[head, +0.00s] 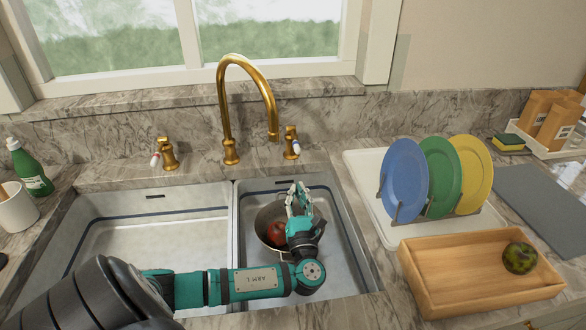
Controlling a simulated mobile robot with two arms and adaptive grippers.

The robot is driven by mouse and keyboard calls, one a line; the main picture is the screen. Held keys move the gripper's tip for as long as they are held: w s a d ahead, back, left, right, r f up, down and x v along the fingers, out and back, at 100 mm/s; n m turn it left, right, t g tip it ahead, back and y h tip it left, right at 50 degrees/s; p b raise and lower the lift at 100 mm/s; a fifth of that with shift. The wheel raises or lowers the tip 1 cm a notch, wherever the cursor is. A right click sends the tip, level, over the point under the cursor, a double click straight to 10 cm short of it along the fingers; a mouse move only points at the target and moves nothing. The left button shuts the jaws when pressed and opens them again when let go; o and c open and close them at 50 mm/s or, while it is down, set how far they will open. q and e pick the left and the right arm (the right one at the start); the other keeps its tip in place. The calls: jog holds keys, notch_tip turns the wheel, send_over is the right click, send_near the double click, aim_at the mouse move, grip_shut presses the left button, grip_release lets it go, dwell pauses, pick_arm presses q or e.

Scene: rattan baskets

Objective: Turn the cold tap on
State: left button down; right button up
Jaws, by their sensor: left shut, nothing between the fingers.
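A gold gooseneck faucet (231,110) stands behind a double sink. A gold tap handle (167,155) with a white lever is on its left, and another gold tap handle (291,143) with a white lever is on its right. The small coloured marks on the levers are too small to tell hot from cold surely. My left gripper (298,190) is shut and empty, fingers pointing up toward the back, over the right basin (345,255). It is in front of and below the right handle, apart from it. My right gripper is not in view.
A metal pot (262,218) with a red fruit (276,232) sits in the right basin beside my gripper. A dish rack with blue, green and yellow plates (404,180) and a wooden tray (440,290) stand to the right. A green bottle (30,170) is far left.

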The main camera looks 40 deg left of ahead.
pick_arm(q)
jog(key=shift+a, duration=0.1)
jog(key=b, duration=0.4)
send_near(294, 140)
jog(key=w+a+f, duration=0.2)
jog(key=a+f, duration=0.1)
jog(key=a, duration=0.1)
jog(key=shift+w+a+r, duration=0.25)
jog(key=shift+w+a, duration=0.05)
jog(key=shift+w, duration=0.2)
